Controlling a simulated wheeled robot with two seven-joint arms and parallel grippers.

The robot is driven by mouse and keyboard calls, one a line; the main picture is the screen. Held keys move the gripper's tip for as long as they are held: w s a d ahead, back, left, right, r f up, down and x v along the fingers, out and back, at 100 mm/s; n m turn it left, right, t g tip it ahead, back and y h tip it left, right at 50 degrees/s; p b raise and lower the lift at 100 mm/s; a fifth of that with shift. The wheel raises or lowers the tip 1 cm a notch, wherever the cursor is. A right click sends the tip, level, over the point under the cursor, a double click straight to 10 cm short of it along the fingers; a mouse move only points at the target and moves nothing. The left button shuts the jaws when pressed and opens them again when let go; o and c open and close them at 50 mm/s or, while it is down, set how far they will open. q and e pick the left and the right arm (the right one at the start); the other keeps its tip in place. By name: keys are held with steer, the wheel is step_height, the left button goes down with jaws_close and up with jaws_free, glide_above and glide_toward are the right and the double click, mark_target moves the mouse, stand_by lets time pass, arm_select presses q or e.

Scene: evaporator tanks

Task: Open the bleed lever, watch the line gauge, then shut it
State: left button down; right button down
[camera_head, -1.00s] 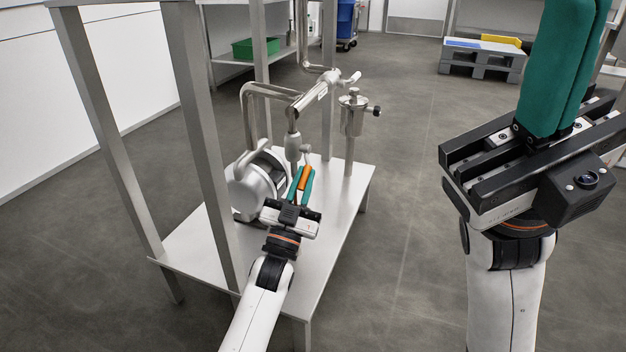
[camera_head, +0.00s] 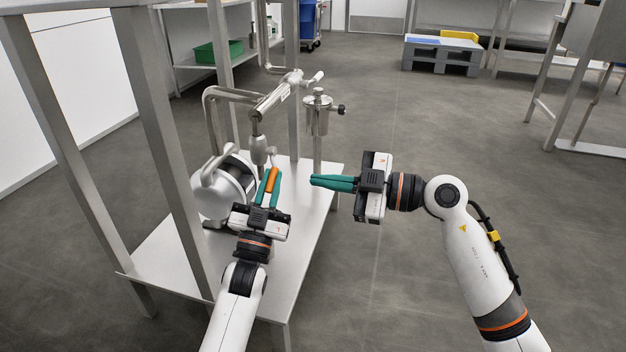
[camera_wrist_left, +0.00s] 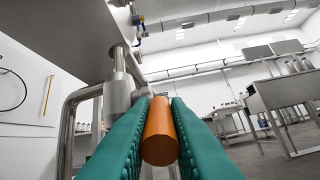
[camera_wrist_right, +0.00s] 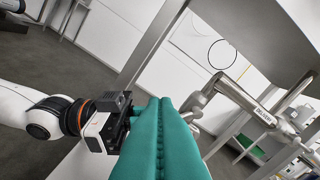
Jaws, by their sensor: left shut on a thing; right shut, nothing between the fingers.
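The orange bleed lever (camera_head: 271,180) hangs below a steel valve body (camera_head: 259,150) on the bent pipe in the head view. My left gripper (camera_head: 268,184) is shut on the lever, with the green fingers on either side of it. In the left wrist view the orange lever (camera_wrist_left: 160,135) lies between the two fingers. My right gripper (camera_head: 313,180) is shut and empty, pointing left, right of the lever and apart from it. In the right wrist view its fingers (camera_wrist_right: 162,110) are pressed together. I cannot make out a line gauge dial.
A round steel pump housing (camera_head: 222,190) sits on the steel stand shelf (camera_head: 300,215), left of my left gripper. A steel canister (camera_head: 317,120) with a black knob stands behind. Stand posts (camera_head: 165,150) rise at left. Floor on the right is open.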

arm_select(q)
steer(key=shift+f, duration=0.1)
arm_select(e)
steer(key=w+a+f, duration=0.3)
steer(key=w+a, duration=0.2)
steer(key=a, duration=0.3)
steer(key=shift+f, duration=0.2)
